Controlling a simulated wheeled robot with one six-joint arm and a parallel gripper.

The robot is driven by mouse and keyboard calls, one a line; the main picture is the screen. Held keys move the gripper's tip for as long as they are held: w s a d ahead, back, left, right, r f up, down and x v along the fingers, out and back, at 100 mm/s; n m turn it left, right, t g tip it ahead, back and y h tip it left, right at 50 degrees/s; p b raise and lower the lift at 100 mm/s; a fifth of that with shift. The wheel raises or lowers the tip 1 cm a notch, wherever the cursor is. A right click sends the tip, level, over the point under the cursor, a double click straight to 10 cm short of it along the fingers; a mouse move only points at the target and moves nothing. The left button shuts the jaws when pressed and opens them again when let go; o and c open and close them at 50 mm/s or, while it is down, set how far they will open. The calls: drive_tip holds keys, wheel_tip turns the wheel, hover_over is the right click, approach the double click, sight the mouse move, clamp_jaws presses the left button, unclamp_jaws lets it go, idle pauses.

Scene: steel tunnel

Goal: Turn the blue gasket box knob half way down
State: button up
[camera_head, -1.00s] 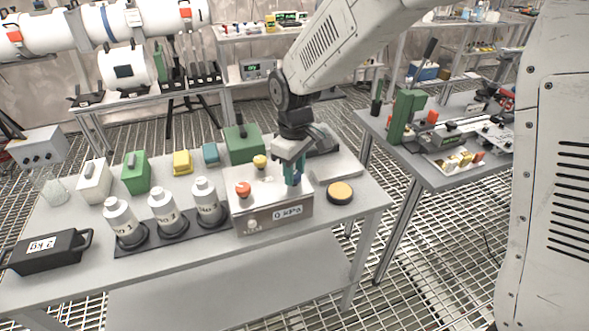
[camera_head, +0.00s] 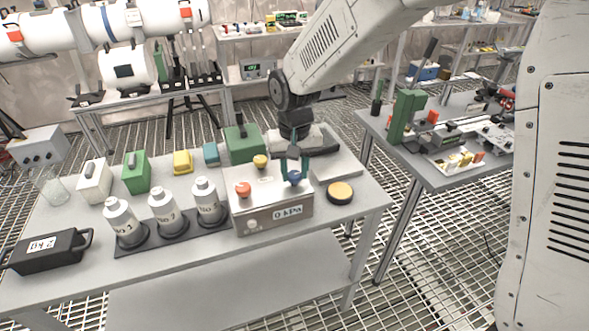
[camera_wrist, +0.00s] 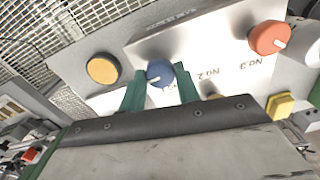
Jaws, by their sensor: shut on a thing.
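The blue knob (camera_head: 294,179) sits at the right of the top of the grey gasket box (camera_head: 272,213), whose front display reads 0 kPa. In the wrist view the blue knob (camera_wrist: 160,74) has a white pointer line and lies between two teal fingers. My gripper (camera_head: 294,169) points down over the box and is shut on the knob, one finger on each side. It also shows in the wrist view (camera_wrist: 159,80). A red knob (camera_head: 243,189) and a yellow knob (camera_head: 260,161) stand on the same box, clear of the fingers.
A yellow-topped round button (camera_head: 340,192) stands right of the box. White bottles (camera_head: 163,208) in a dark rack stand close on its left. A green box (camera_head: 244,142) is behind it. The right table (camera_head: 440,177) carries other gear.

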sight(294, 174)
drive_tip(key=shift+m, duration=0.3)
idle(0.4)
drive_tip(key=o, duration=1)
drive_tip(key=shift+r, duration=3.95)
